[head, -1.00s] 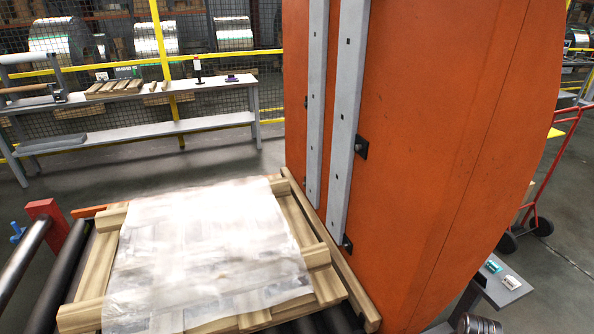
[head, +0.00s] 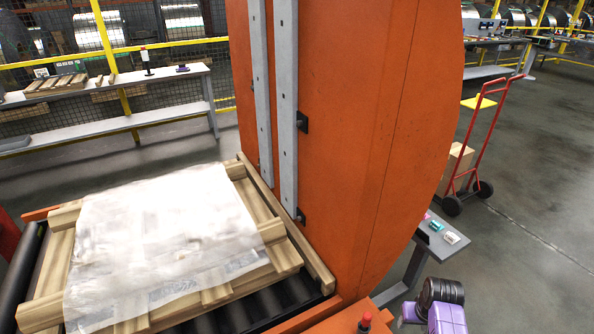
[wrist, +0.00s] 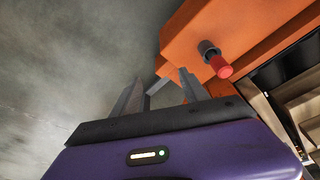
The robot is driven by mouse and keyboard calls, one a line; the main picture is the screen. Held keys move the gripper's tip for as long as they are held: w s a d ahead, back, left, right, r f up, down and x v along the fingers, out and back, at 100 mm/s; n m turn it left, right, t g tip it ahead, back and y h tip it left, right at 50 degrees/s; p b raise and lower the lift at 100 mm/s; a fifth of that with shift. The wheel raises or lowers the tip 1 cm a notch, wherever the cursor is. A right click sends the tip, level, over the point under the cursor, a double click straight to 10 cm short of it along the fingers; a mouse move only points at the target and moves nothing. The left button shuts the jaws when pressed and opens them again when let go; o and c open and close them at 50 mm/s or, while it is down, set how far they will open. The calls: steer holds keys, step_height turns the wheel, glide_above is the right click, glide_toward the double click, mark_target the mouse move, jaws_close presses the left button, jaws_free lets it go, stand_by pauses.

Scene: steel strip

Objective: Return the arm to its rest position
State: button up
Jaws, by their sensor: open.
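My gripper (wrist: 160,88) shows in the wrist view as two grey fingers standing apart, with nothing between them, above a purple housing. An orange machine frame (wrist: 195,30) with a red-tipped knob (wrist: 223,66) lies beyond and to the right of the fingers. I see no contact between the fingers and the frame. In the head view, a purple and black part of my arm shows at the lower right edge; the fingers cannot be made out there.
A tall orange disc-shaped machine (head: 350,130) stands beside a wooden pallet (head: 285,255) covered by a whitish sheet (head: 160,235) on rollers. A small grey table (head: 430,245) and a red hand truck (head: 480,140) stand at right. Open floor lies further right.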

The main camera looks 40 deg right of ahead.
step_height(320, 180, up, 3)
steer(key=w+d+t+h, duration=0.2)
steer(key=w+d+h, duration=0.1)
steer(key=w+a+r+n+t+h, duration=0.2)
steer(key=w+a+r+t+h, duration=0.15)
steer(key=a+r, duration=0.4)
steer(key=a+r+n+t, duration=0.2)
steer(key=a+r+t, duration=0.3)
steer(key=a+r, duration=0.4)
steer(key=s+a+r+n+t+y, duration=0.2)
steer(key=s+a+r, duration=0.3)
steer(key=a, duration=0.4)
steer(key=s+a+r+n+t+y, duration=0.2)
steer(key=s+a+r+y, duration=0.1)
steer(key=a+r, duration=0.45)
steer(key=s+a+n+g+y, duration=0.1)
steer(key=s+a+y, duration=0.2)
steer(key=s+a, duration=0.3)
steer(key=shift+s+a+f+n, duration=0.2)
steer(key=shift+s+f+n, duration=0.15)
steer(key=shift+n, duration=0.05)
